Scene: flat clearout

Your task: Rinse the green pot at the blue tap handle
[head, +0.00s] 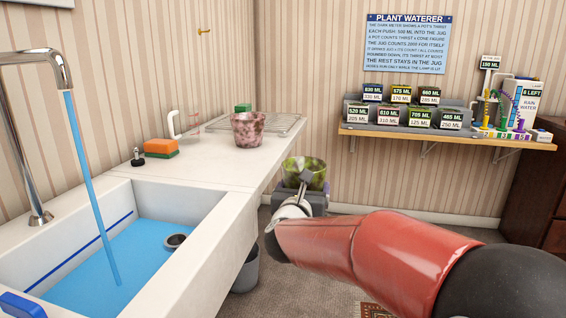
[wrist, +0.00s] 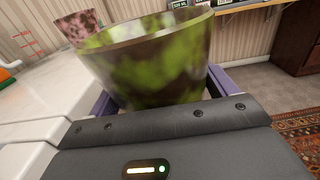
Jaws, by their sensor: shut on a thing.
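The green pot (head: 305,172) is mottled green and brown and sits upright in my gripper (head: 302,197), beyond the counter's right edge. In the wrist view the pot (wrist: 150,60) fills the space between the purple fingers of my gripper (wrist: 155,98), which is shut on it. A blue tap handle (head: 22,305) shows at the bottom left corner of the head view. The chrome tap (head: 35,130) pours a blue stream of water (head: 90,190) into the sink (head: 195,205). Blue water (head: 130,265) covers the sink floor. The pot's inside is mostly hidden.
A pink mottled pot (head: 248,130) stands on the counter (head: 195,165) by a drying rack (head: 285,124). An orange and green sponge (head: 160,148) and a dark stopper (head: 137,158) lie nearer. A grey bin (head: 246,272) stands below. A shelf (head: 450,138) at right holds several labelled boxes.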

